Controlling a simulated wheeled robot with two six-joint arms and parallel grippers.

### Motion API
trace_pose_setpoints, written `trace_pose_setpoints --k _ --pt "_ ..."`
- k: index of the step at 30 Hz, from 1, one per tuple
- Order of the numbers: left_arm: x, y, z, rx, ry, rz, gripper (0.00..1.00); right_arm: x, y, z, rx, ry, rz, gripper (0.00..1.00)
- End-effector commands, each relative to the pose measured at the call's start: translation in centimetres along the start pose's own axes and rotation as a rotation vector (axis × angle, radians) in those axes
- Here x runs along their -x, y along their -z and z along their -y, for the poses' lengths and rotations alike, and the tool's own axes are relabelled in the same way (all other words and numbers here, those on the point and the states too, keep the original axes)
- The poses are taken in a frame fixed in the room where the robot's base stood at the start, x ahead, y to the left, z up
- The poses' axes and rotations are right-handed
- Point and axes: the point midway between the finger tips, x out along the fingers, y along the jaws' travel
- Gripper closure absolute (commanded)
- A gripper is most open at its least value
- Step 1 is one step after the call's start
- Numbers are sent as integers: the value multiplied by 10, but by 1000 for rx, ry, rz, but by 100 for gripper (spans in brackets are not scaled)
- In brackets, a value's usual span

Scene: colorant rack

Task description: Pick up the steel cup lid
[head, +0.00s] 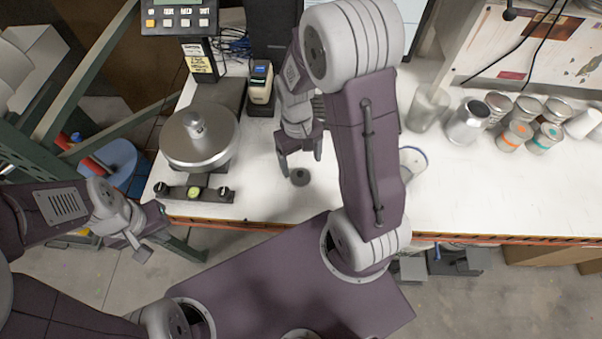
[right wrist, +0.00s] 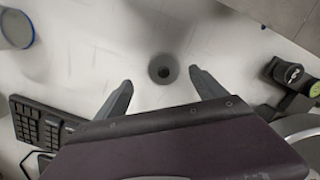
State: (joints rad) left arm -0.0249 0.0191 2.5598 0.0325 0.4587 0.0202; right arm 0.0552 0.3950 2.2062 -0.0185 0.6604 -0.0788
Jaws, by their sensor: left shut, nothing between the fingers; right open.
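A small dark grey round piece with a darker centre, which looks like the steel cup lid (head: 300,177), lies on the white tabletop near the front edge. In the right wrist view the lid (right wrist: 163,72) sits between the fingertips, with clear table on both sides of it. My right gripper (head: 301,164) is open and empty, fingers pointing down just behind the lid. It also shows in the right wrist view (right wrist: 161,79). I cannot tell its exact height above the table. My left gripper (head: 142,254) is shut and empty, off the table's front left corner.
A scale (head: 170,150) with a steel piece (head: 196,126) on its pan stands left of the lid. A blue-rimmed white cup (head: 413,160) stands to the right, partly behind my right arm. Several steel cups (head: 467,122) stand farther right. A keyboard (right wrist: 35,125) shows in the right wrist view.

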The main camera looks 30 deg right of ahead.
Motion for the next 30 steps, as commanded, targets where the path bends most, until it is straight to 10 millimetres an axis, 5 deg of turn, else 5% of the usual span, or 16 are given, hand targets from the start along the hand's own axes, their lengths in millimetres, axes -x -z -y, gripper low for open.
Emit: trace_pose_setpoints --k 9,17,24,30 --pt "4 0 0 0 0 0 100 -46 7 2 0 0 4 19" --pt "3 0 0 0 0 0 100 -52 8 2 0 0 0 19" --pt "3 0 0 0 0 0 100 -51 8 2 0 0 0 80" --pt "3 0 0 0 0 0 100 -51 8 2 0 0 0 85"
